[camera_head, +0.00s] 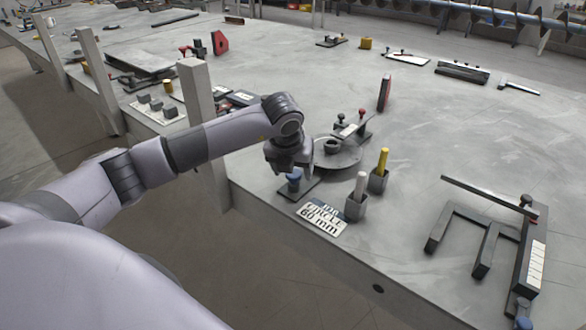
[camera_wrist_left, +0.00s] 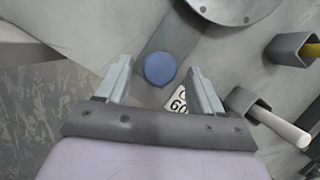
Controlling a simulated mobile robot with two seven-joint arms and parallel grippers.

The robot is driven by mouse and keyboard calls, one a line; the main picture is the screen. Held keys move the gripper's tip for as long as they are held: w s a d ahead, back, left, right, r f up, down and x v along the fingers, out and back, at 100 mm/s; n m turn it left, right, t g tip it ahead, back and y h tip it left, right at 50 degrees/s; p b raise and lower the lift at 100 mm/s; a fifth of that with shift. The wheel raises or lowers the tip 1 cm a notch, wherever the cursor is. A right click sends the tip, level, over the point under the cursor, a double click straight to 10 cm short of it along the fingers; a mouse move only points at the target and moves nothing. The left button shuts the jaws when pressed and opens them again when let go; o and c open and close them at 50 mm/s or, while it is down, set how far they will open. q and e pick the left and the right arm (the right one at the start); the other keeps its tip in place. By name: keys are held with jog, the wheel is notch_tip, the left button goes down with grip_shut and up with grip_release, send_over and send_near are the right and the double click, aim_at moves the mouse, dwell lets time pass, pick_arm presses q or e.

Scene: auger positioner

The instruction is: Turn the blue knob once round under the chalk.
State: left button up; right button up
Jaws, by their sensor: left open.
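The blue knob (camera_head: 293,183) stands on a dark base plate at the table's near edge. In the left wrist view the blue knob (camera_wrist_left: 160,69) lies between the two fingertips, with a gap on each side. My left gripper (camera_wrist_left: 158,75) is open around or just above it; I cannot tell the height. In the head view my left gripper (camera_head: 292,174) points down and partly covers the knob. A grey round plate (camera_head: 345,158) sits just behind the knob. A white chalk-like stick (camera_head: 361,185) and a yellow one (camera_head: 383,160) stand in grey holders to the right.
A sign reading "CIRCLE 60 mm" (camera_head: 322,218) lies by the near edge. A red-knobbed fixture (camera_head: 350,128) stands at the round plate's far side. A dark forked frame (camera_head: 480,235) is at the right. The table middle (camera_head: 460,130) is clear.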

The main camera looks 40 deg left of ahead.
pick_arm(q)
jog(key=a+v, duration=0.1)
jog(key=v, duration=0.5)
jog(key=shift+d+r, duration=0.4)
jog(key=shift+d, duration=0.15)
jog(key=shift+s, duration=0.15)
